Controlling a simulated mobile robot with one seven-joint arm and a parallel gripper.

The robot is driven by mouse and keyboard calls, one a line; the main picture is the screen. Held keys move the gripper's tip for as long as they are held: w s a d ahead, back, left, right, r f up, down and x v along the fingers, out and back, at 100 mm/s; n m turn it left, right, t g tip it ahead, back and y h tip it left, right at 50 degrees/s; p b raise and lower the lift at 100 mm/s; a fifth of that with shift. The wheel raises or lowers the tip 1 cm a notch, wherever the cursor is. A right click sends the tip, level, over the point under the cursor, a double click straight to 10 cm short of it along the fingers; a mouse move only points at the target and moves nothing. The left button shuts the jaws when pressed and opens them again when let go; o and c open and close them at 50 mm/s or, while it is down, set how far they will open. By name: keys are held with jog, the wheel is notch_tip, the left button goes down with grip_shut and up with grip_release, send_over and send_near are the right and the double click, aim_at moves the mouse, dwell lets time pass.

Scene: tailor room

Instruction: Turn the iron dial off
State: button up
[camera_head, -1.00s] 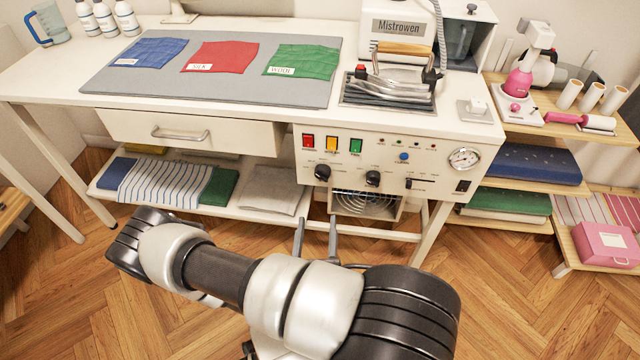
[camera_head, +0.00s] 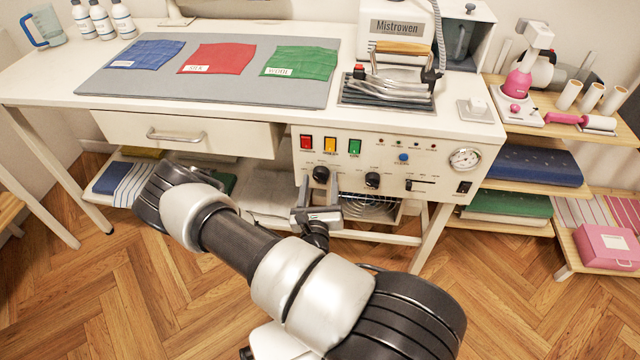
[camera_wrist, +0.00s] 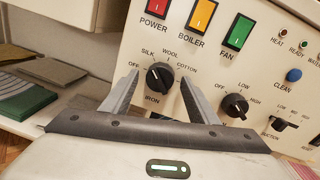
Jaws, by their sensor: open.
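The iron dial (camera_wrist: 160,76) is a round black knob on the white control panel in the wrist view. OFF is printed at its left, SILK and WOOL above, COTTON at the right and IRON below. Its white mark points up and left, toward the SILK side. In the head view the dial (camera_head: 321,174) is the left knob under the coloured switches. My gripper (camera_wrist: 160,84) is open, one finger to the left of the dial and one to the right, with nothing between them that I can see held. In the head view my gripper (camera_head: 318,214) is just below the dial.
Red power (camera_wrist: 156,8), yellow boiler (camera_wrist: 201,14) and green fan (camera_wrist: 239,31) switches sit above the dial. The fan knob (camera_wrist: 235,105) is close to the right finger. The iron (camera_head: 397,68) rests on the table above. A shelf with folded cloth (camera_wrist: 22,98) is at left.

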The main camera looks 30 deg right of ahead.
jog(key=c, duration=1)
jog(key=shift+c, duration=0.2)
jog(key=shift+r+n+p, duration=0.1)
jog(key=shift+n+p, duration=0.2)
jog(key=shift+p, duration=0.05)
jog(key=n+p, duration=0.2)
jog(key=n, duration=0.1)
jog(key=shift+r+n+p, duration=0.1)
jog(key=shift+n+p, duration=0.2)
jog(key=shift+p, duration=0.05)
jog(key=shift+n+g+p, duration=0.3)
jog(key=shift+n+p, duration=0.8)
jog(key=shift+n, duration=1.3)
jog(key=o, duration=1)
